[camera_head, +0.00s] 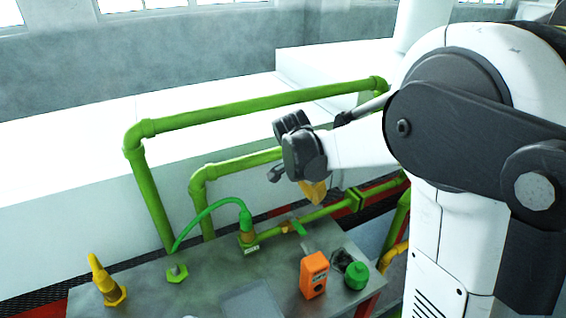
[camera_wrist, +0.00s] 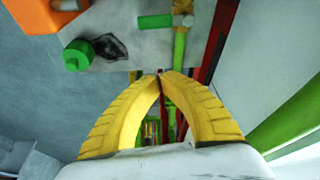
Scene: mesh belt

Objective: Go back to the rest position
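My gripper (camera_head: 314,193) shows in the head view as small yellow fingers under the dark wrist, raised above the back right of the metal table (camera_head: 205,268). In the wrist view my gripper (camera_wrist: 160,75) has its two curved, ribbed yellow fingers meeting at the tips. Nothing shows between the fingertips, and the gap behind them shows only background. My arm is bent at the right of the head view and hides what lies behind it.
On the table stand an orange box (camera_head: 314,275), a green round part (camera_head: 356,275), a yellow cone-shaped part (camera_head: 104,280) and a green hose (camera_head: 212,212). Green pipes (camera_head: 250,104) run behind it, close under my gripper. A white wall block (camera_head: 80,215) stands behind the pipes.

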